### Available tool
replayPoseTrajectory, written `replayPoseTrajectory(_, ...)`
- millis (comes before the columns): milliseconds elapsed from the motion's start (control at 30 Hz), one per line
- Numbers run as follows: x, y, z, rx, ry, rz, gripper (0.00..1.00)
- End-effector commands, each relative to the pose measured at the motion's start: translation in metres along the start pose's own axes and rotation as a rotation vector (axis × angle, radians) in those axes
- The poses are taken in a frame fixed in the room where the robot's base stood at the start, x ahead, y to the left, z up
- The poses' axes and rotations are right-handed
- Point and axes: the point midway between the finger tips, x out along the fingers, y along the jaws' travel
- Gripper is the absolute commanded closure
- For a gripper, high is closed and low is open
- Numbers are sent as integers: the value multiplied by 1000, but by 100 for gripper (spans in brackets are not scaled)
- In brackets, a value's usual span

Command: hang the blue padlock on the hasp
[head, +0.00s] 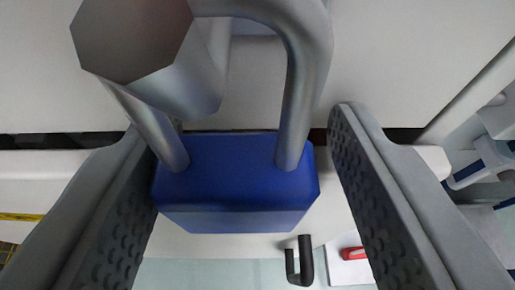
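The blue padlock (236,180) is in the middle of the head view, with its body low and its thick grey shackle (302,75) up. A grey peg with a many-sided end (133,38), seemingly the hasp's, points toward the camera at upper left. It appears to run through the shackle's loop and hides the loop's upper left part. My gripper (240,135) has its two dark, studded fingers on either side of the padlock body. A narrow gap shows between the body and the right finger. The left finger lies close to the body; whether it touches is unclear.
A pale panel (400,60) is behind the padlock, with a dark horizontal gap across it. A dark hook-shaped part (303,262) and a small red object (353,253) are below. Blue and white parts (470,172) and a pale bar stand at the right.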

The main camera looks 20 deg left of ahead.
Motion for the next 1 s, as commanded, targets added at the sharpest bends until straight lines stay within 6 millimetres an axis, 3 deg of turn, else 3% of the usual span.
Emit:
replayPoseTrajectory(767, 2, -4, 2, -1, -4, -6, 37)
replayPoseTrajectory(1000, -22, -3, 0, 0, 1, -4, 37)
